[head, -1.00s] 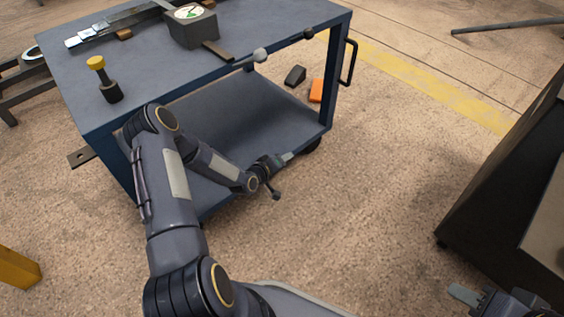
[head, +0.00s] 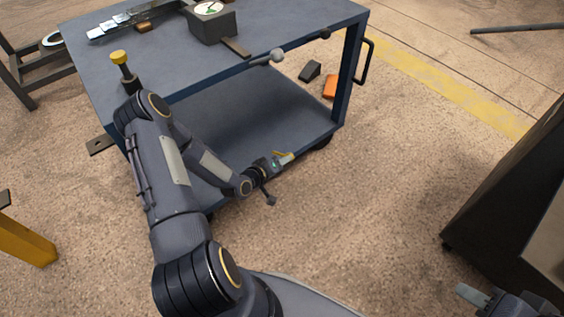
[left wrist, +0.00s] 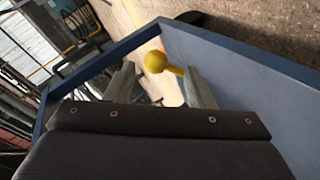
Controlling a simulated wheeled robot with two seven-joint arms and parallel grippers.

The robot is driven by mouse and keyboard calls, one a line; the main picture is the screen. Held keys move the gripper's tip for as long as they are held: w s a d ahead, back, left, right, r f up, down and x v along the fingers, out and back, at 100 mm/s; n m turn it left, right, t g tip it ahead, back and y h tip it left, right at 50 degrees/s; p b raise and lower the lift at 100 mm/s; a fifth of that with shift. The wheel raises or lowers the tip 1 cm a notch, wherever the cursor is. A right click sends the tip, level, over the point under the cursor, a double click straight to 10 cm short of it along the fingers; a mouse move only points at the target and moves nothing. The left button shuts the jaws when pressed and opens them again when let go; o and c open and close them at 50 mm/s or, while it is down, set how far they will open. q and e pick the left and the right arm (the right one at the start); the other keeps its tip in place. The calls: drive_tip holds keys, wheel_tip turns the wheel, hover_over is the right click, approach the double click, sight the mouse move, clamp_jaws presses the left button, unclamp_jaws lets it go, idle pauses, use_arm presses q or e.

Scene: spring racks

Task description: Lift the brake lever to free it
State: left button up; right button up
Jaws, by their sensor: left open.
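The brake lever (left wrist: 155,62), a yellow round knob on a short yellow stem, shows in the left wrist view between the two fingertips.
A dark cabinet (head: 500,180) stands right. Floor between is clear.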

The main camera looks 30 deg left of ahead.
use_arm(q)
drive_tip(key=shift+c, duration=0.4)
drive_tip(key=shift+w, duration=0.1)
drive_tip(key=shift+c, duration=1.2)
drive_tip(key=shift+w+a, duration=0.2)
drive_tip(key=shift+c, duration=1.3)
drive_tip(key=w+a+r+n+g+p, duration=0.1)
drive_tip(key=g, duration=0.1)
drive_tip(key=w+a+r+n+g+p, duration=0.1)
drive_tip(key=a+r+n+g, duration=0.1)
drive_tip(key=g, duration=0.1)
drive_tip(key=shift+w+a, duration=0.1)
clamp_jaws()
wheel_tip(320, 180, up, 8)
drive_tip(key=n+g+p, duration=0.2)
drive_tip(key=n+g, duration=0.2)
drive_tip(key=n, duration=0.1)
drive_tip(key=s+b+x, duration=0.1)
drive_tip(key=b+x, duration=0.2)
drive_tip(key=x, duration=0.6)
drive_tip(key=shift+f+b, duration=0.35)
